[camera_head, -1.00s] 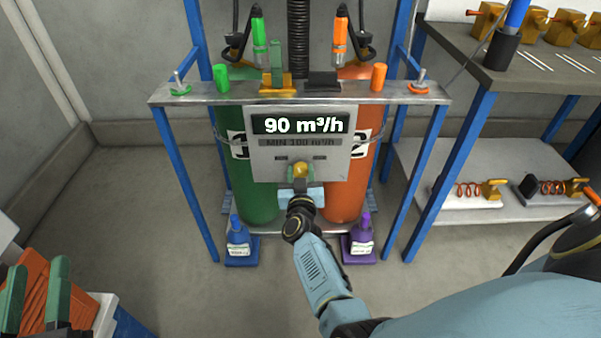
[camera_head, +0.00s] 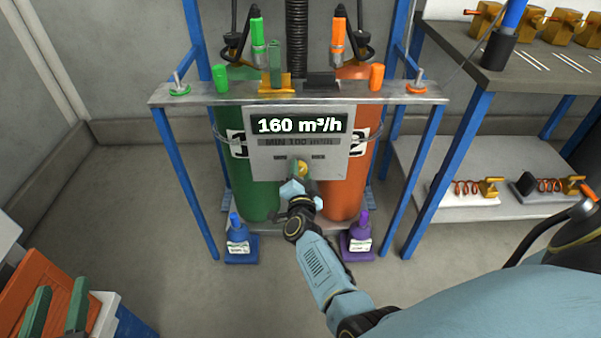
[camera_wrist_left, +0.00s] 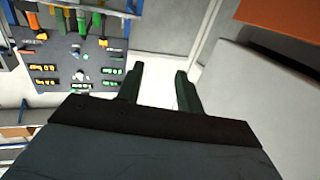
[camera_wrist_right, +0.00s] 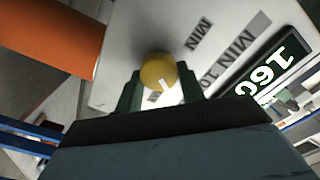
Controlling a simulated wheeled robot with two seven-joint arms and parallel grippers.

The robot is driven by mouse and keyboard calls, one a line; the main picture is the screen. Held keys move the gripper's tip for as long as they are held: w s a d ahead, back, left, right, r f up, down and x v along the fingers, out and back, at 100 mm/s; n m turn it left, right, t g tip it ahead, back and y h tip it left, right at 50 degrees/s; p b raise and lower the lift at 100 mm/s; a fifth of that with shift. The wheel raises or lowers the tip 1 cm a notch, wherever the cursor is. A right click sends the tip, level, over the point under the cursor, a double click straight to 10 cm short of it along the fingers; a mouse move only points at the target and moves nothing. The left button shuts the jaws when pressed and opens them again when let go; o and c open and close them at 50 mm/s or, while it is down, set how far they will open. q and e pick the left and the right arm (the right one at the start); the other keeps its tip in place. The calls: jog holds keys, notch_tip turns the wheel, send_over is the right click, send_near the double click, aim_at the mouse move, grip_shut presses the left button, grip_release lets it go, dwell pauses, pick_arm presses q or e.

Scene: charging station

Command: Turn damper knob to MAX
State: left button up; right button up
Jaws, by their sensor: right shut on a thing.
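The damper knob (camera_head: 302,168) is a round, brass-yellow knob on the lower front of a grey panel (camera_head: 262,165). The panel's display (camera_head: 299,124) reads 160 m³/h, above a label with MIN 100 m³/h. My right gripper (camera_head: 299,172) is shut on the knob, its fingers on either side and its wrist rolled. In the right wrist view the knob (camera_wrist_right: 158,71) sits between the green fingertips, with a white mark on its face. A MIN label (camera_wrist_right: 199,35) shows there; no MAX label is readable. My left gripper (camera_head: 55,315) is open and empty at lower left.
The panel hangs from a metal shelf (camera_head: 420,97) in front of green (camera_head: 228,187) and orange (camera_head: 364,188) cylinders. A workbench (camera_head: 540,75) is at right.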

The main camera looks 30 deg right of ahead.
jog(key=m, duration=0.2)
jog(key=shift+m, duration=0.4)
pick_arm(q)
jog(key=shift+s+d+r+t+h+b, duration=0.1)
jog(key=shift+d+r+t+h+b, duration=0.1)
jog(key=shift+r+t, duration=0.45)
jog(key=shift+d+r+t+h+b, duration=0.1)
jog(key=shift+r+t+h+b, duration=0.2)
jog(key=shift+r, duration=0.65)
pick_arm(e)
jog(key=shift+f+m, duration=0.1)
jog(key=shift+m, duration=1.3)
pick_arm(q)
jog(key=shift+r, duration=0.1)
pick_arm(e)
jog(key=o, duration=1)
jog(key=shift+c, duration=0.2)
jog(key=shift+s, duration=0.15)
